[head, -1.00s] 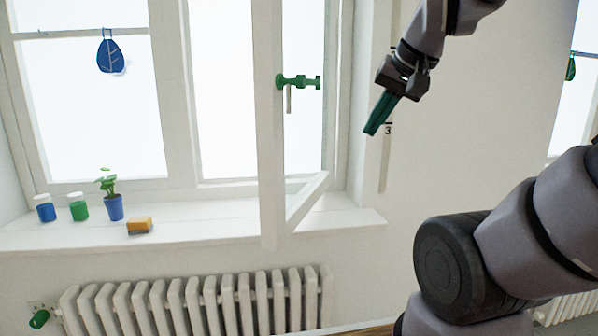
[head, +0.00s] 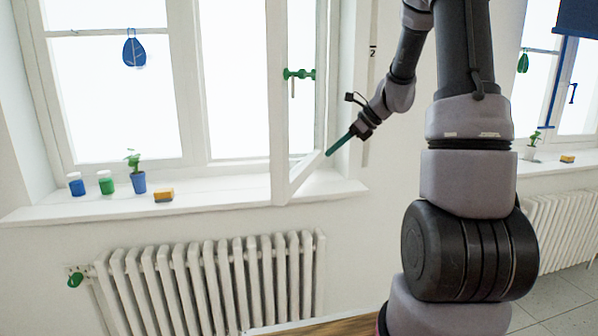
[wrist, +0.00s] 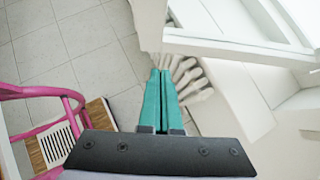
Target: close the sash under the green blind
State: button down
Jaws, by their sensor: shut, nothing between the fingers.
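An open white sash (head: 279,110) stands out from the near window frame in the head view, with a green handle (head: 299,75) on it. Its lower rail slants back to the right over the sill. No green blind shows in any view; the top of this window is cut off. My gripper (head: 329,153) is shut and empty, its green fingers pointing down-left just right of the lower rail. I cannot tell whether they touch it. In the wrist view the shut fingers (wrist: 161,75) point toward a white upright, with a white rail (wrist: 235,48) to the right.
On the sill (head: 235,195) stand two paint jars (head: 105,183), a potted plant (head: 138,180) and a sponge (head: 163,195). A radiator (head: 210,285) is below. A second window at right has a blue blind (head: 577,18). A pink chair (wrist: 40,95) shows in the wrist view.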

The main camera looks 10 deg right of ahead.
jog(key=w+a+r+x, duration=0.1)
jog(key=r+x, duration=0.1)
jog(key=x, duration=1.1)
jog(key=shift+a, duration=0.2)
